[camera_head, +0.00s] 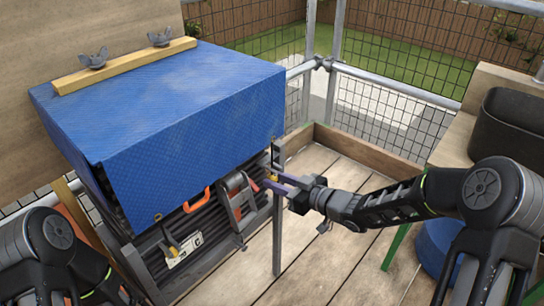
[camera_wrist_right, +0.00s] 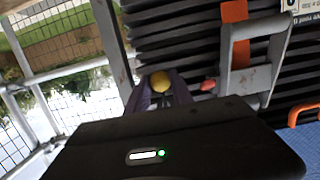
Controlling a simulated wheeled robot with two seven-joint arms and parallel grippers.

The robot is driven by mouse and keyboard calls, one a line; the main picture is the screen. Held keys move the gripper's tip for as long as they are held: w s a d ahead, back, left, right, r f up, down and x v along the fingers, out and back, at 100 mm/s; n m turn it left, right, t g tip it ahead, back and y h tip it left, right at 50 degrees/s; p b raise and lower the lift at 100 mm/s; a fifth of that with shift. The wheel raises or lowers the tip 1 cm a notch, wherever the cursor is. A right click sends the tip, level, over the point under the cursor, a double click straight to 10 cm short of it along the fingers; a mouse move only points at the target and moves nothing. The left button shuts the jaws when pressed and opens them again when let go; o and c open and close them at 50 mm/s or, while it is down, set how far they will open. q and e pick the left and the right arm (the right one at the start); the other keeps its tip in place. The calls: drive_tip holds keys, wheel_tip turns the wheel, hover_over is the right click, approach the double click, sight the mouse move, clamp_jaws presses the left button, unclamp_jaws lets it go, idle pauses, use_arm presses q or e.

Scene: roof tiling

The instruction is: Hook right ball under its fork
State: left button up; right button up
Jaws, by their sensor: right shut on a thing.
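A yellow ball (camera_wrist_right: 160,82) sits between the two purple fingers of my right gripper in the right wrist view. In the head view my right gripper (camera_head: 272,181) is at the right front corner of the blue tarp's hanging edge, and the small yellow ball (camera_head: 272,177) just shows at its fingertips. The gripper is shut on the ball. The blue tarp (camera_head: 190,100) covers the top of a rack of dark slats. I cannot make out the right fork clearly; a grey metal post (camera_wrist_right: 112,45) stands close beside the ball. My left arm shows at the lower left, its fingers out of view.
A grey clamp-like tool with orange parts (camera_head: 238,200) hangs on the rack, left of my right gripper. An orange loop (camera_head: 197,201) and a white label (camera_head: 184,250) are further left. A yellow batten with wing nuts (camera_head: 125,66) lies on the tarp. Open decking (camera_head: 320,230) lies right of the rack.

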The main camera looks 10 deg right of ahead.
idle(0.7)
drive_tip(key=shift+r+p, duration=0.75)
drive_tip(key=shift+p, duration=0.05)
drive_tip(key=o, duration=1)
drive_tip(key=shift+o, duration=0.8)
drive_tip(key=shift+r, duration=0.1)
drive_tip(key=o, duration=0.4)
drive_tip(key=shift+c, duration=0.2)
